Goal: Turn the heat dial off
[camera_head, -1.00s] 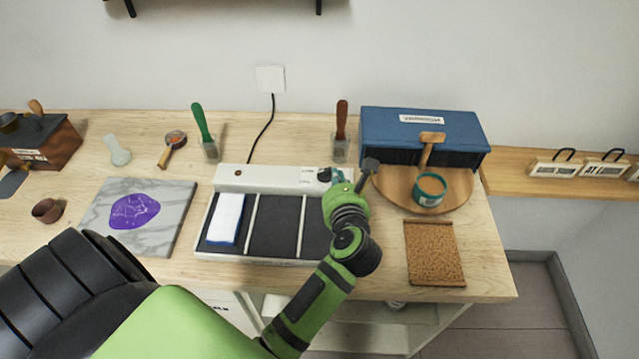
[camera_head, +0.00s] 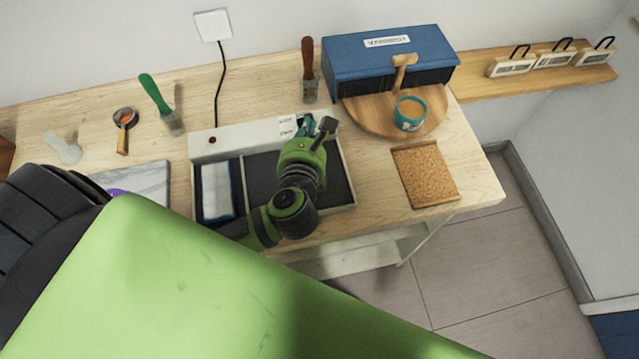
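The heated unit (camera_head: 203,145) is a long white device on the wooden bench, with dark trays in front of its white control strip. A small dark red spot (camera_head: 212,140) shows near the strip's left end, and a printed label (camera_head: 287,127) near its right end. The heat dial is not clearly seen; my gripper covers the strip's right end beside the label. My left gripper (camera_head: 316,125), with teal and black parts, is over that end. Its fingertips are too small and overlapped to tell open from shut, or whether they touch anything. My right gripper is not in view.
A white-and-blue pad (camera_head: 217,190) lies in the left tray. A round wooden board (camera_head: 365,119) with a teal tin (camera_head: 409,113) and a blue box (camera_head: 390,58) stand right of the gripper. A cork mat (camera_head: 425,175) lies at front right. Brushes in glass holders stand behind.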

